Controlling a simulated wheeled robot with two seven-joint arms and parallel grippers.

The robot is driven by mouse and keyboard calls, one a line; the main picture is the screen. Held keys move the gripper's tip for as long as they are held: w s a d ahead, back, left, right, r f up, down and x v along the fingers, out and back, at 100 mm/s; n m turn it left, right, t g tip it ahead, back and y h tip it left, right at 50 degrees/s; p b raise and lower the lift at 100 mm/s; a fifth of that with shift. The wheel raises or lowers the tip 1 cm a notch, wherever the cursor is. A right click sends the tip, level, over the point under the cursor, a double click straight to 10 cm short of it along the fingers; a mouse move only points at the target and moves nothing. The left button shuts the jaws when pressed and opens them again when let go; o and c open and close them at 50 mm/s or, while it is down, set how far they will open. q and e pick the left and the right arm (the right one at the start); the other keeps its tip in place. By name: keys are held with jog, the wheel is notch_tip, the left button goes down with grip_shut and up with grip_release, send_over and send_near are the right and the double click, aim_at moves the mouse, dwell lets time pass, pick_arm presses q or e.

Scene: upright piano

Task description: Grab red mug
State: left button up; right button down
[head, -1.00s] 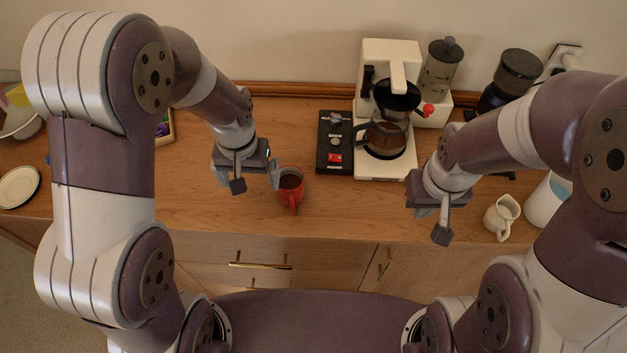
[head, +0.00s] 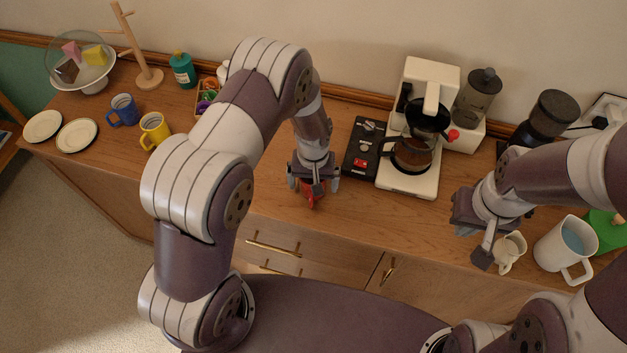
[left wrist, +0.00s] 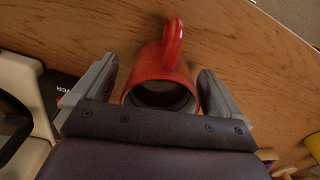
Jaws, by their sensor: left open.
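The red mug (left wrist: 158,66) stands on the wooden counter, its handle pointing to the top of the left wrist view. In the head view the red mug (head: 311,197) is mostly hidden under my left gripper (head: 314,187). In the left wrist view my left gripper (left wrist: 160,92) is open, with one finger on each side of the mug and small gaps showing. My right gripper (head: 480,240) hangs at the right, near the cream pitcher; its finger gap cannot be made out.
A coffee maker (head: 411,160) and a black control box (head: 363,147) stand right of the mug. A cream pitcher (head: 509,252) and a white jug (head: 563,250) are at the right. Blue (head: 123,110) and yellow (head: 154,130) mugs and plates (head: 77,135) are at the left.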

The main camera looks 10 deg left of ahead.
pick_arm(q)
jog(key=shift+w+a+f, duration=0.15)
jog(key=shift+f, duration=0.25)
jog(key=shift+r, duration=0.1)
jog(key=c, duration=1.3)
jog(key=shift+r, duration=0.1)
jog(key=shift+c, duration=0.2)
